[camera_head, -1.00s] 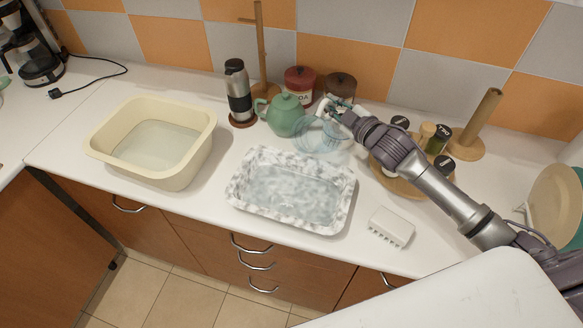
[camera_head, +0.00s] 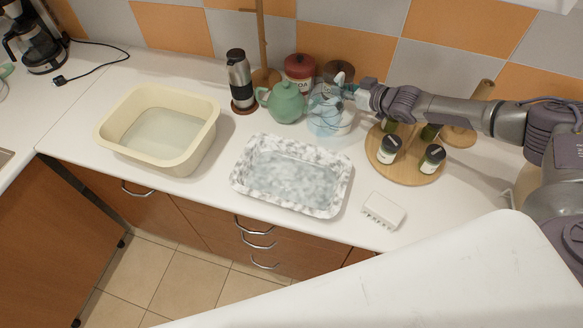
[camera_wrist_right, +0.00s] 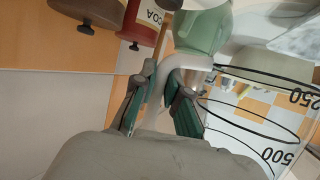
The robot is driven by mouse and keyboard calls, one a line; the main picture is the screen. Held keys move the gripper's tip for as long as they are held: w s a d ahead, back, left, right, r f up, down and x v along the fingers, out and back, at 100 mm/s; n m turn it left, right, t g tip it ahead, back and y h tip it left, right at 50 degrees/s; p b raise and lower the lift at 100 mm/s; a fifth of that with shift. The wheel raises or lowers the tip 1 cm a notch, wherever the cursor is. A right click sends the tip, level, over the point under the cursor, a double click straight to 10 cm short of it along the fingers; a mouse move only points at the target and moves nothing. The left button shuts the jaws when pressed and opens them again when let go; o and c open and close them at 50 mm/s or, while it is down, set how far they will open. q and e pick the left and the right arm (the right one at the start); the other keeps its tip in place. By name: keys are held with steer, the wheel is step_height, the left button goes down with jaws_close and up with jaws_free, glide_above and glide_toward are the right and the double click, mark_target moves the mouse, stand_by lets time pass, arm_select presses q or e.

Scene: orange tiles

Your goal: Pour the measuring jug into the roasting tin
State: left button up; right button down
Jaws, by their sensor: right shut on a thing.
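The clear measuring jug (camera_head: 328,120) is at the back of the counter, right of the green teapot. My right gripper (camera_head: 346,92) is shut on its handle; the jug looks roughly upright. In the right wrist view, the fingers (camera_wrist_right: 160,100) close around the pale handle, and the jug wall (camera_wrist_right: 255,120) shows 250 and 500 marks. I cannot tell how full it is. The roasting tin (camera_head: 240,180), white with grey mottling, lies at the counter's front, left of and nearer than the jug. Its inside looks bluish grey. My left gripper is not in view.
A green teapot (camera_head: 286,103), a steel flask (camera_head: 240,82) and a red cocoa jar (camera_head: 299,74) stand close behind and left of the jug. A round board (camera_head: 405,171) with spice jars is right. A cream basin (camera_head: 195,150) is left; a white block (camera_head: 383,210) lies right of the tin.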

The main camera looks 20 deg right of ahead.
mark_target(344, 74)
step_height(344, 74, up, 3)
steer(key=shift+f+p, duration=0.15)
steer(key=shift+p, duration=1.1)
steer(key=shift+r+p, duration=0.4)
steer(key=shift+r, duration=0.8)
steer(key=shift+f, duration=0.1)
